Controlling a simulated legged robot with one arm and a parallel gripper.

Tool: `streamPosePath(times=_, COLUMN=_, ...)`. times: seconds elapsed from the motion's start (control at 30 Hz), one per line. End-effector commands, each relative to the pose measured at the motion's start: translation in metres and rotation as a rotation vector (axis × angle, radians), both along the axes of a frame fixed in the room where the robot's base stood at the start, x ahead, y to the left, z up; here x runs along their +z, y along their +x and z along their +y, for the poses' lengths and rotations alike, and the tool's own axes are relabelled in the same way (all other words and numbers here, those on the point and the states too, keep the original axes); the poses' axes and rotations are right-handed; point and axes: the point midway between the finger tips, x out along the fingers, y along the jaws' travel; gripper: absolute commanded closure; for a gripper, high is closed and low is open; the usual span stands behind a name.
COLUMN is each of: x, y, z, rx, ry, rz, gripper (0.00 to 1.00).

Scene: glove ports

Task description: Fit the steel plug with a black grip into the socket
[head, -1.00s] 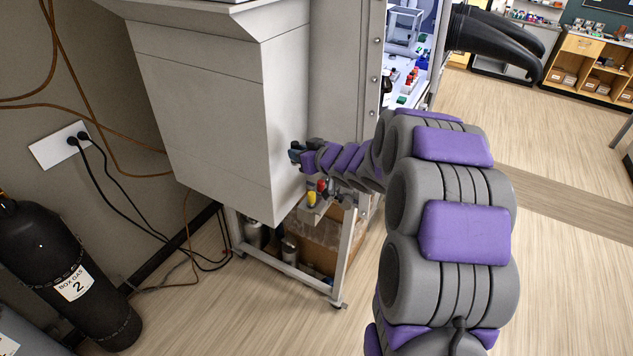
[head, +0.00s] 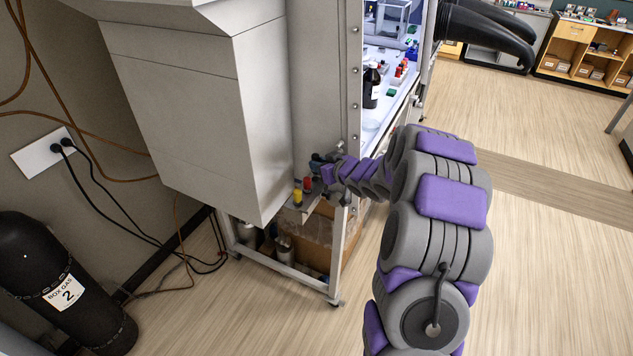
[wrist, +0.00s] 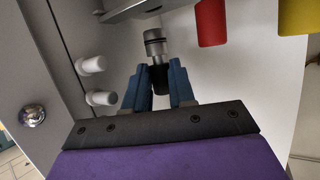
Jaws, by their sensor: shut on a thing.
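The steel plug with a black grip is in the wrist view: its black grip (wrist: 159,80) is between the two blue fingers of my gripper (wrist: 159,77), which are shut on it. Its ringed steel end (wrist: 154,45) points up in the picture, toward the underside of a grey metal bracket (wrist: 142,8). I cannot tell whether the steel end touches the bracket or has entered a socket there; no socket opening shows. In the head view my gripper (head: 318,164) is small, beside the cabinet's lower side, and the plug is not clear there.
A red cylinder (wrist: 211,22) and a yellow one (wrist: 298,15) hang right of the plug. Two white knobs (wrist: 92,65) stick out at left, close to the fingers. A large grey cabinet box (head: 205,110) is left of my gripper. Open floor (head: 540,200) lies right.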

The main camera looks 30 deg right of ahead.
Motion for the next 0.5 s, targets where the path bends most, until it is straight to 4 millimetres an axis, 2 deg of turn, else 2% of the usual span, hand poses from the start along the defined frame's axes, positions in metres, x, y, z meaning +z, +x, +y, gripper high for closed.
streamPosePath(times=0.23, x=-0.016, y=0.000, z=0.008, rx=-0.005, ry=-0.007, rz=0.002, gripper=1.00)
streamPosePath(times=0.5, x=-0.049, y=0.000, z=0.010, rx=0.000, ry=-0.007, rz=0.007, gripper=1.00)
